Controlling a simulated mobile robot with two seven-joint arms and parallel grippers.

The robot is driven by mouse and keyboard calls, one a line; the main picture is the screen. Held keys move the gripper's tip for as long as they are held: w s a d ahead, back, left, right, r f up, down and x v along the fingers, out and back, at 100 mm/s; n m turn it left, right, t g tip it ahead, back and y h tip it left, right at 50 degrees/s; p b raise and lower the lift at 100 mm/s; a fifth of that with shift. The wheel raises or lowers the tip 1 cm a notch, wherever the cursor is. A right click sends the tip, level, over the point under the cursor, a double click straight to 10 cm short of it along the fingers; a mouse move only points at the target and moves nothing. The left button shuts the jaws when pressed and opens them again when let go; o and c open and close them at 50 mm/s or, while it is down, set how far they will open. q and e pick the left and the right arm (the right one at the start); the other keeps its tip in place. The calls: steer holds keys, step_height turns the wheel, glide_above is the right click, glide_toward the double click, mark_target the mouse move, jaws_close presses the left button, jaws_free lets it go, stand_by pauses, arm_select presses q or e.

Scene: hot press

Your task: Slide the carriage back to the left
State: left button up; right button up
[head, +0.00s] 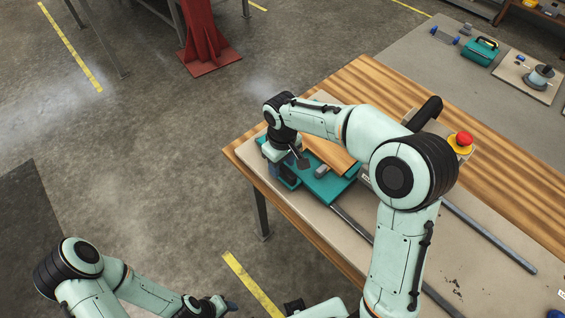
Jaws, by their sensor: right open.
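The teal carriage (325,188) sits at the left end of the press bed, where two grey rails (490,236) run off to the lower right. A wooden-looking panel (330,150) lies on or just behind it, partly covered by my arm. My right gripper (296,164) points down over the carriage's left part and is open. Whether it touches the carriage is hard to tell. My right arm hides the carriage's right side and part of the rails. My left gripper (218,306) is low at the bottom edge, away from the table, with its fingers unclear.
A red emergency button (464,139) on a yellow base and a black handle stand behind my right arm. The wooden table (372,82) has its corner at the left. A grey bench (420,60) behind holds a teal box (481,51).

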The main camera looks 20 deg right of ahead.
steer(key=shift+r, duration=0.1)
arm_select(q)
steer(key=shift+w+r+p, duration=0.9)
steer(key=shift+w+r, duration=0.1)
steer(key=shift+r, duration=0.2)
arm_select(e)
step_height(320, 180, up, 13)
steer(key=shift+r, duration=0.15)
arm_select(q)
steer(key=shift+s, duration=0.1)
